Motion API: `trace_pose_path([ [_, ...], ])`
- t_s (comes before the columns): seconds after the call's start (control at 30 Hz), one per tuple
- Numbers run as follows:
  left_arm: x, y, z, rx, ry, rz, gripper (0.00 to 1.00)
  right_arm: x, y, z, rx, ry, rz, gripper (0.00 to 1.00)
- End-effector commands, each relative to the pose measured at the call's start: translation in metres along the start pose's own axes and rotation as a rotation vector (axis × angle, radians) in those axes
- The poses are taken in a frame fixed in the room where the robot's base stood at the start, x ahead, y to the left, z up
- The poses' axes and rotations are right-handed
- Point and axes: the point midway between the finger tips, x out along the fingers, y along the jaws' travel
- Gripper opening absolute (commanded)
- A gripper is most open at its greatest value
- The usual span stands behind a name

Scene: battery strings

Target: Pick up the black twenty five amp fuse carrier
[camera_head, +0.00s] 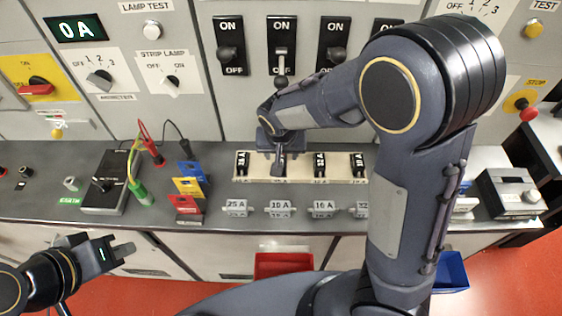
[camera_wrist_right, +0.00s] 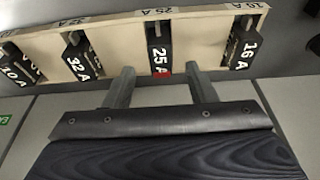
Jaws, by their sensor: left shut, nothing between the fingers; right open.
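The black 25 A fuse carrier (camera_wrist_right: 158,52) stands in a slot of the cream rack (camera_wrist_right: 108,32), with a small red mark at its lower end. My right gripper (camera_wrist_right: 161,72) is open, with one finger on each side of the carrier's lower end in the right wrist view. I cannot tell whether the fingers touch it. In the head view, my right gripper (camera_head: 279,168) covers that carrier at the rack (camera_head: 300,180). My left gripper (camera_head: 124,250) is shut and empty, low at the left, away from the rack.
Neighbouring carriers are the 16 A (camera_wrist_right: 243,48) on one side and the 32 A (camera_wrist_right: 78,58) and 10 A (camera_wrist_right: 14,68) on the other. Grey labelled blocks (camera_head: 280,208) line the bench front. Coloured cards (camera_head: 188,187) and a test box (camera_head: 105,183) stand left of the rack.

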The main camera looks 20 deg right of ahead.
Motion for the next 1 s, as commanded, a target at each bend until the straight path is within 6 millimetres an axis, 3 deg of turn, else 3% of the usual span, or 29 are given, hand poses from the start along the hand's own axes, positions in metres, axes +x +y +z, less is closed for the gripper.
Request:
trace_pose_path([
  [0.2,-0.004,0.002,-0.002,0.000,0.000,0.000,0.00,0.028,0.000,0.001,0.000,-0.003,0.003,0.51],
  [0.47,-0.004,0.002,-0.002,0.000,0.000,0.000,0.00,0.032,-0.001,0.000,0.000,-0.001,-0.001,0.51],
  [0.87,-0.004,0.002,-0.002,0.000,0.000,0.000,0.00,0.031,-0.001,0.000,0.000,-0.001,-0.001,0.01],
  [1.0,-0.004,0.002,-0.002,0.000,0.000,0.000,0.00,0.031,-0.001,0.000,0.000,-0.001,-0.001,0.00],
])
